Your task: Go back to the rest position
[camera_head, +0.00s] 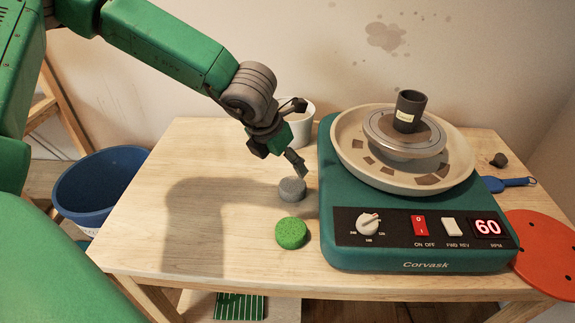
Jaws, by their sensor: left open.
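My left arm comes in from the upper left, and its gripper (288,143) is open above the left half of the wooden table (150,232). One finger points down to just above a small grey round piece (292,190); I cannot tell whether they touch. Nothing shows held between the fingers. A green round sponge (291,233) lies in front of the grey piece. My right gripper is not in view.
A teal pottery wheel (345,195) stands close right, with a dark cup (410,108) on its wheel head. A white pot (301,122) stands behind the gripper. A blue bucket (95,190) is left of the table. A red disc (545,250) lies at the right. The table's left part is clear.

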